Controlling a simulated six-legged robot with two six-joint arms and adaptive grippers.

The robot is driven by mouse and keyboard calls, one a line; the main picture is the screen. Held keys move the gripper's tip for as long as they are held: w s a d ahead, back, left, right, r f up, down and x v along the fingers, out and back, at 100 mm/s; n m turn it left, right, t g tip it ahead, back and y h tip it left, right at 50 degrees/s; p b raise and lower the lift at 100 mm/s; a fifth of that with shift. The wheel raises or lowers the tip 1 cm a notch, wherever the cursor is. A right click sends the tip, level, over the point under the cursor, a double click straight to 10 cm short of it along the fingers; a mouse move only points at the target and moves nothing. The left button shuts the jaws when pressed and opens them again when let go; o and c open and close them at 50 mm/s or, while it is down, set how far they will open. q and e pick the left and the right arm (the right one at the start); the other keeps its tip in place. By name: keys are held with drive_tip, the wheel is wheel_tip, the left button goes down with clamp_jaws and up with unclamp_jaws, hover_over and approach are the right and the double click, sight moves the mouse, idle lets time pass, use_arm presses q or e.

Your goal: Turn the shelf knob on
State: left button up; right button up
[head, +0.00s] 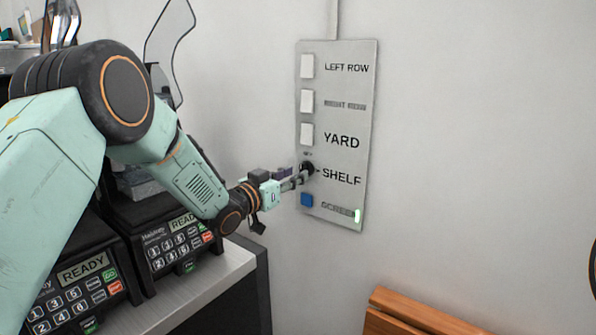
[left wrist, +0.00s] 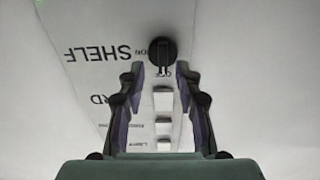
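The shelf knob (head: 307,167) is a round black knob on the grey wall panel, left of the word SHELF. In the left wrist view the knob (left wrist: 163,48) appears upside down, with its ridge in line with the OFF mark; an ON mark is at its side. My left gripper (head: 298,181) is at the panel, close to the knob. In the left wrist view the left gripper's fingers (left wrist: 160,72) are spread apart, with the knob just beyond and between the tips. I cannot tell whether they touch it. My right gripper is not in view.
The panel (head: 340,105) also holds white switches (head: 307,101) above the knob and a blue button (head: 306,200) below it. Cup sealers with keypads (head: 173,240) stand on a counter (head: 205,290) at lower left. A wooden piece (head: 410,315) is at lower right.

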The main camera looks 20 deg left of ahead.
sight(307, 165)
use_arm(q)
drive_tip(key=shift+w, duration=1.05)
drive_tip(key=shift+w+d, duration=0.3)
drive_tip(key=shift+d, duration=0.1)
drive_tip(key=shift+c, duration=0.2)
drive_tip(key=shift+s+a, duration=0.1)
drive_tip(key=shift+a, duration=0.15)
drive_tip(key=c, duration=0.4)
drive_tip(key=shift+d, duration=0.15)
clamp_jaws()
